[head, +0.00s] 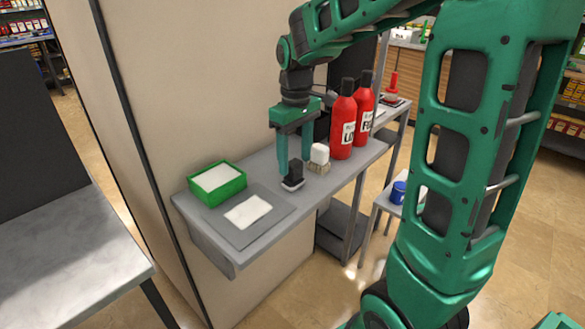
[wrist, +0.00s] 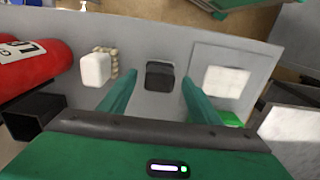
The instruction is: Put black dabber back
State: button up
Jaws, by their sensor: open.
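The black dabber (head: 294,176) stands upright on the grey shelf (head: 330,182), on a small pale base. In the wrist view the black dabber (wrist: 160,75) shows from above, centred between and beyond my two green fingers. My gripper (head: 295,160) is open and points down at the dabber; in the wrist view my gripper (wrist: 157,88) has a finger on either side. I cannot tell whether a finger touches it. A white-topped dabber (head: 320,153) stands just right of it in the head view.
Two red bottles (head: 343,125) stand behind the white dabber. A green tray with white contents (head: 218,180) and a grey mat (head: 265,207) with a white sheet (head: 248,211) lie to the left. A wall (head: 190,90) runs along the shelf's back. A blue cup (head: 398,192) sits lower right.

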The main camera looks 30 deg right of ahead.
notch_tip(320, 180, up, 8)
jog(key=shift+r, duration=0.1)
jog(key=s+d+f+m, duration=0.2)
jog(key=s+f+m, duration=0.1)
jog(key=s, duration=0.5)
jog(key=s+d+f+m, duration=0.3)
jog(key=s+f, duration=0.1)
jog(key=s, duration=0.5)
jog(key=s+d+f+m, duration=0.2)
jog(key=s+f+m, duration=0.1)
jog(key=s, duration=0.5)
jog(key=shift+s+d+f+m, duration=0.25)
jog(key=shift+s+f+m, duration=0.15)
jog(key=shift+m, duration=0.1)
jog(key=shift+w+f, duration=0.2)
jog(key=shift+w, duration=0.45)
